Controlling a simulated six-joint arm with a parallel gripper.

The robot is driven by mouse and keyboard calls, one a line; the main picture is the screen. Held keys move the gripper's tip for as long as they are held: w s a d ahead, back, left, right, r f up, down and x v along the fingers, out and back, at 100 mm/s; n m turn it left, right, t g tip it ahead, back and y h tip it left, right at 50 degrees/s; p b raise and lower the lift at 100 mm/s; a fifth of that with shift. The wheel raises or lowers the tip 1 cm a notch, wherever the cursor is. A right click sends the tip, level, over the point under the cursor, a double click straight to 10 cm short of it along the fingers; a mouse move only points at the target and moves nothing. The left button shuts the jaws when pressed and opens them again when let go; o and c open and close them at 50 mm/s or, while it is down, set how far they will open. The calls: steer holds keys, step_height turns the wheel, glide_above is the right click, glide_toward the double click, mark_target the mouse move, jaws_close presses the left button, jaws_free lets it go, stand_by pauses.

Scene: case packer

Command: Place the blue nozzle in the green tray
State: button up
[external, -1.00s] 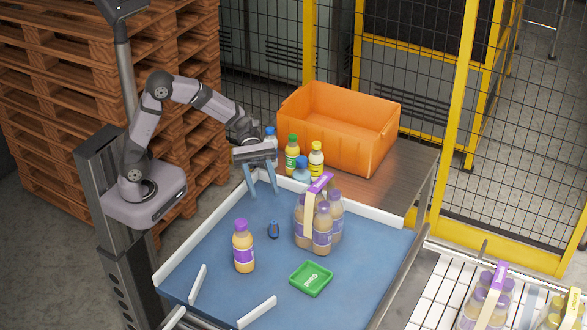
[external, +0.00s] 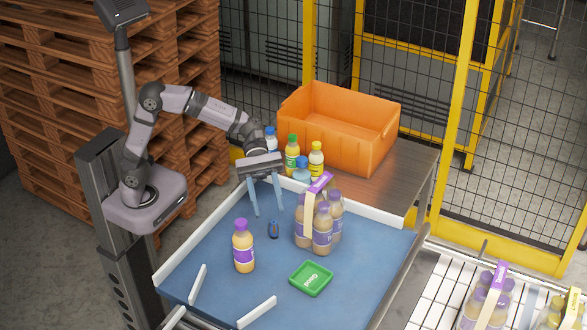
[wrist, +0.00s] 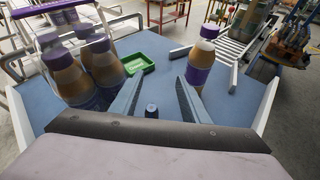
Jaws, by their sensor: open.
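The small dark blue nozzle (external: 273,229) stands on the blue table surface between a single bottle and a bottle pack. In the wrist view the nozzle (wrist: 152,110) shows between and beyond my fingers. The green tray (external: 311,278) lies nearer the front of the table, apart from the nozzle; it also shows in the wrist view (wrist: 137,64). My gripper (external: 268,212) is open and empty, its fingers pointing down above the table just behind the nozzle. The fingers also show in the wrist view (wrist: 156,96).
A purple-capped bottle (external: 243,247) stands left of the nozzle, and a banded bottle pack (external: 318,222) stands right of it. Several bottles and an orange crate (external: 342,128) are behind the table's white rim (external: 368,213). White guide rails (external: 257,312) lie at the front.

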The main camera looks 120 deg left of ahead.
mark_target(275, 231)
steer(key=shift+w+a+f+n+y, duration=0.25)
steer(key=shift+w+a+n+y, duration=0.25)
steer(key=shift+n, duration=0.5)
steer(key=shift+s+f+p, duration=0.15)
steer(key=shift+f+p, duration=0.55)
steer(key=shift+f, duration=2.8)
steer(key=shift+p+x, duration=0.8)
steer(key=shift+x, duration=1.7)
steer(key=shift+r, duration=0.1)
jaws_close()
